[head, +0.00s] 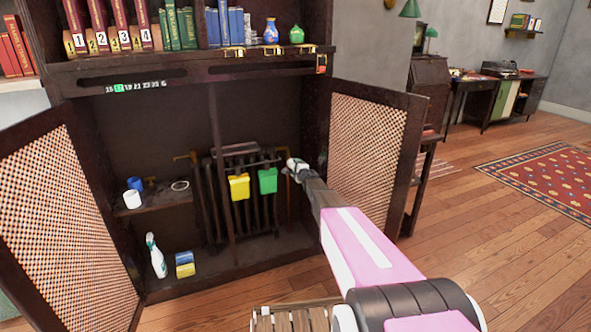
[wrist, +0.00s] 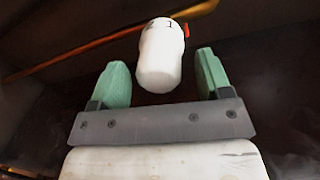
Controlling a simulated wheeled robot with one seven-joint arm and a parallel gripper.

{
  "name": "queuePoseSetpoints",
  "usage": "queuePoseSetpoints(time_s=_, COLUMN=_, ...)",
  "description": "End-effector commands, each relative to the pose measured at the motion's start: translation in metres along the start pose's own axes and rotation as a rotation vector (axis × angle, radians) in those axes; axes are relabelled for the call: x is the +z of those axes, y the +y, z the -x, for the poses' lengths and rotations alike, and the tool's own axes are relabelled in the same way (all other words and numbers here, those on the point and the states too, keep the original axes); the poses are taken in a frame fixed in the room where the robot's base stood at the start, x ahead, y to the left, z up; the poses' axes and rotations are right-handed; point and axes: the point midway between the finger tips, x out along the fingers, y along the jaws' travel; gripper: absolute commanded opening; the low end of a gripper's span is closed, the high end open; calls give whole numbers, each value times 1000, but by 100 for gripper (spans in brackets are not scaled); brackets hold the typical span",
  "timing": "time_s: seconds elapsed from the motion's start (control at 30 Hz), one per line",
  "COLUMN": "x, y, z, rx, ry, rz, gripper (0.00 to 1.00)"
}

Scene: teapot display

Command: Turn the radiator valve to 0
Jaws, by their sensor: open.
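The radiator valve (wrist: 161,60) is a white, rounded knob in the wrist view, with dark marks at its upper end and a small red piece beside it. One mark looks like a 1; the full setting is not readable. My gripper (wrist: 162,72) is open, its two green fingers on either side of the knob with visible gaps. I cannot tell how deep the knob lies between them. In the head view my gripper (head: 296,166) is at the right end of the dark radiator (head: 207,205), inside the cabinet; the valve is not clearly distinguishable there.
Open lattice doors (head: 367,140) flank the cabinet. A yellow container (head: 239,187) and a green container (head: 267,181) hang on the radiator's front. A copper pipe (wrist: 85,53) runs behind the valve. A spray bottle (head: 156,256) stands on the cabinet floor at left.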

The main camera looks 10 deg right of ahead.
Motion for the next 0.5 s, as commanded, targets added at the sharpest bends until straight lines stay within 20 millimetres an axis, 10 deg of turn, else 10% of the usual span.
queuePoseSetpoints(time_s=0.5, x=2, y=-1, z=85, rx=0, ry=1, rz=-1, gripper=71)
